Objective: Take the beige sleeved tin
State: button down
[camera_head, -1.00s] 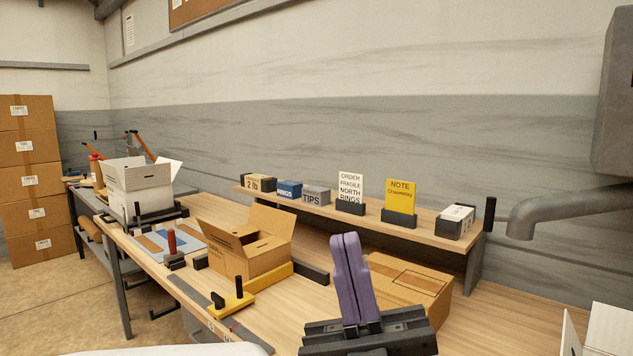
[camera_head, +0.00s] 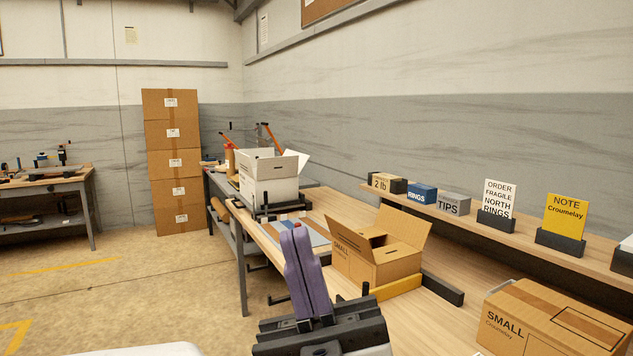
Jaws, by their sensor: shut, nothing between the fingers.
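A small dark tin with a beige sleeve marked "2 lb" (camera_head: 387,183) stands at the left end of the raised shelf (camera_head: 455,214). It is left of the blue RINGS box (camera_head: 422,194) and fully in view. My gripper (camera_head: 294,234) has purple fingers pressed together and pointing up. It is empty and shows in the lower middle of the picture, below and left of the sleeved tin and apart from it. It hides part of the bench.
A grey TIPS box (camera_head: 454,203) and two sign cards stand along the shelf. An open SMALL carton (camera_head: 372,268) sits on the bench (camera_head: 409,319); a closed one (camera_head: 547,322) is at right. Stacked cartons (camera_head: 172,164) stand at the wall. The floor at left is clear.

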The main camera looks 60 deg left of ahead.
aim_at(388, 183)
jog(key=u, duration=1.25)
jog(key=i+j, duration=0.1)
jog(key=i+j+z, duration=0.2)
jog(key=i+j, duration=0.2)
jog(key=j, duration=0.25)
jog(key=i+j+z, duration=0.1)
jog(key=j, duration=0.25)
jog(key=i+j, duration=0.2)
jog(key=j, duration=0.15)
jog(key=i+j+z, duration=0.15)
jog(key=j, duration=0.25)
jog(key=i+j+z, duration=0.1)
jog(key=j, duration=0.25)
jog(key=i+j+z, duration=0.1)
jog(key=j, duration=0.3)
jog(key=i+j+z, duration=0.1)
jog(key=j, duration=0.3)
jog(key=i+j+z, duration=0.1)
jog(key=i+j, duration=0.2)
jog(key=i, duration=0.9)
